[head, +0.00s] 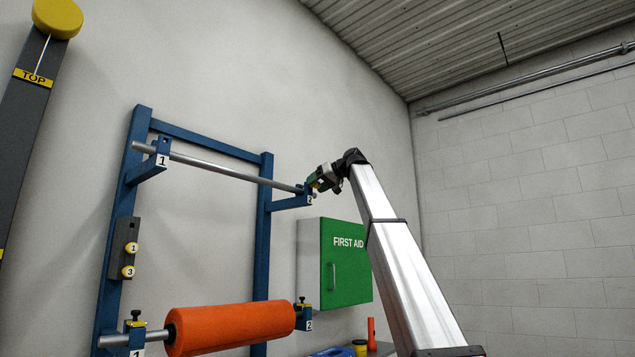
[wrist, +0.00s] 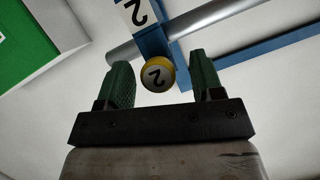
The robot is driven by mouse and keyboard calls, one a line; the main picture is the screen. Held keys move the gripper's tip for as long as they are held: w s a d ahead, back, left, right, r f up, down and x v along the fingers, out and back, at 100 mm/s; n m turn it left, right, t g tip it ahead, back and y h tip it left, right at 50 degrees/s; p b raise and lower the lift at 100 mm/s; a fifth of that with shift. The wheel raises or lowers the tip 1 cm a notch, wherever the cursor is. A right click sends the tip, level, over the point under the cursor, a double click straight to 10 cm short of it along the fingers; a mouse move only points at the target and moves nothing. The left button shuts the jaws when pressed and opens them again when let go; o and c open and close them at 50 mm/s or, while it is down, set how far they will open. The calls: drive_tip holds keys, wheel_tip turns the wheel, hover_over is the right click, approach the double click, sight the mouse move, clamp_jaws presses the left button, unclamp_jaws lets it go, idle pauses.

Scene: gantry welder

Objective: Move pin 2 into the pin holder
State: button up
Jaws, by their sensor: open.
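Pin 2 (wrist: 158,73), with a round yellow-rimmed knob marked 2, sits at the blue number 2 bracket (head: 290,203) by the right end of the upper bar. My gripper (wrist: 161,78) is open, with one green finger on each side of the knob; I cannot tell whether either touches it. In the head view my gripper (head: 318,183) is at that bracket, and pin 2 cannot be made out clearly there. The pin holder (head: 123,229) is a dark grey plate on the left blue post. It carries pin 1 (head: 131,248) and pin 3 (head: 128,272).
The steel upper bar (head: 220,169) runs between the bracket with label 1 (head: 162,160) and the number 2 bracket. An orange roll (head: 230,327) lies on a lower bar. A green first aid cabinet (head: 345,268) hangs close below my gripper. The wall space between the posts is clear.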

drive_tip(key=shift+a, duration=0.1)
drive_tip(key=c, duration=1.1)
drive_tip(key=s+d, duration=0.4)
drive_tip(key=d, duration=0.2)
drive_tip(key=shift+s, duration=0.25)
idle(0.6)
